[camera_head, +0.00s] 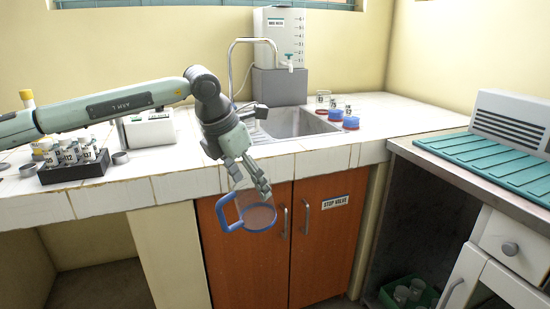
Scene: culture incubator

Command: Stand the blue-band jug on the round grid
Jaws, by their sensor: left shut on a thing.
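My left gripper (257,184) comes in from the left, over the front edge of the counter, pointing down. It is shut on a clear jug (262,216) with a blue band and a blue handle. The jug hangs in the air in front of the orange cupboard doors, apart from any surface. It looks tilted, with the handle to the left; its upper part is partly hidden by the fingers. I cannot make out a round grid for certain. My right gripper is not in view.
The white tiled counter (185,180) holds a dark rack of vials (75,170) on the left. A sink (297,122) with a tap, a white water tank (280,38) and blue-based cups (351,123) stand behind. A green ribbed mat (490,160) lies on the right bench.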

